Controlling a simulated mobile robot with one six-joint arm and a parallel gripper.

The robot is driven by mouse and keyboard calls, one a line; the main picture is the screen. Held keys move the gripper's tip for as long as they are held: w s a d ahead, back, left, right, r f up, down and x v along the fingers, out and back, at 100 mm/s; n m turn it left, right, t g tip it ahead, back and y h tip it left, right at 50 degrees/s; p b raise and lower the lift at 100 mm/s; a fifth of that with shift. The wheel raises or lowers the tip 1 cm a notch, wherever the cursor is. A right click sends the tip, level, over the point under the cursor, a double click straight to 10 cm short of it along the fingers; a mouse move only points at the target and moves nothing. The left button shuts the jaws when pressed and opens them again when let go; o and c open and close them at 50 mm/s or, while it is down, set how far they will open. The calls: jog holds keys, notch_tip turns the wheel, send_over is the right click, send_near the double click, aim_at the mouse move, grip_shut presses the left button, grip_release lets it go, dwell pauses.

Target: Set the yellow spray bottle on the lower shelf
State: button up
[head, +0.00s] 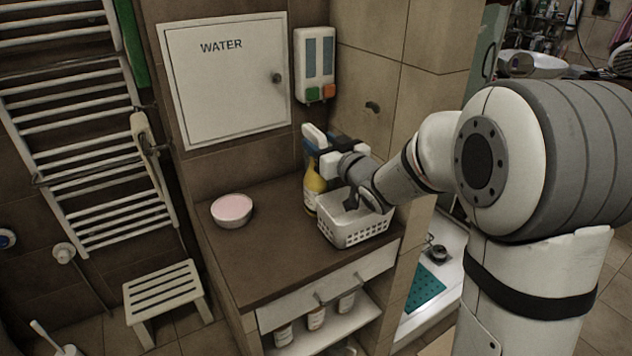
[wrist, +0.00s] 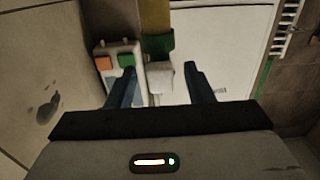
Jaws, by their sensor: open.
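The yellow spray bottle (head: 312,190) stands upright on the brown countertop, behind the white basket. My gripper (head: 311,150) is at the height of the bottle's top and partly hides it. In the wrist view, which is upside down, the bottle's yellow body (wrist: 155,14), green collar and white spray head show between the two blue fingers of my gripper (wrist: 160,82). The fingers are open, with gaps visible beside the head. The lower shelf (head: 337,331) is under the white drawer and holds small bottles (head: 316,319) along its length.
The white basket (head: 352,233) stands close in front of the bottle, under my arm. A bowl with pink contents (head: 232,210) stands at the counter's left. A soap dispenser (head: 315,65) and a WATER cabinet door (head: 225,85) are on the wall. The counter's middle is clear.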

jog(key=x, duration=0.3)
jog(key=shift+w+a, duration=0.1)
jog(key=shift+w, duration=0.05)
grip_shut()
dwell(0.3)
